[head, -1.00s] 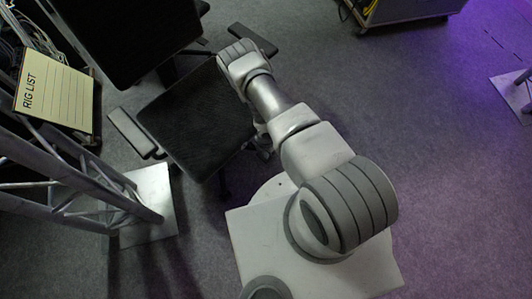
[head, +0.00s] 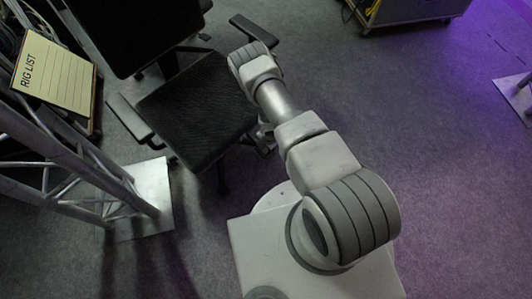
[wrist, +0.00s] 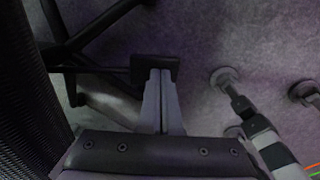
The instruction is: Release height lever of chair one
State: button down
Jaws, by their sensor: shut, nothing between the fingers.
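The black office chair (head: 195,110), with seat, backrest and armrests, stands left of my arm in the head view. In the wrist view its dark mesh edge (wrist: 25,110) fills the left side. A thin dark rod with a blocky end, apparently the height lever (wrist: 172,64), reaches in from the left. My gripper (wrist: 160,75) is shut and empty, its grey fingertips overlapping the lever's block in the picture. I cannot tell whether they touch it or are above it. In the head view, my forearm and wrist hide the lever and most of the gripper.
A metal truss on a base plate (head: 152,190) stands left of the chair, near a yellow RIG LIST board (head: 52,72). A wheeled case (head: 410,8) is at the top.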

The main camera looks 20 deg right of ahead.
notch_tip(320, 180, down, 3)
jog(key=b, duration=0.3)
jog(key=shift+w+f, duration=0.15)
jog(key=shift+w+a+f+b, duration=0.15)
jog(key=shift+f+b, duration=0.25)
jog(key=shift+b, duration=0.2)
jog(key=shift+w+a+f+b, duration=0.1)
jog(key=shift+w+f+b, duration=0.05)
jog(key=shift+f+b, duration=0.35)
jog(key=shift+r, duration=0.15)
jog(key=shift+w, duration=0.1)
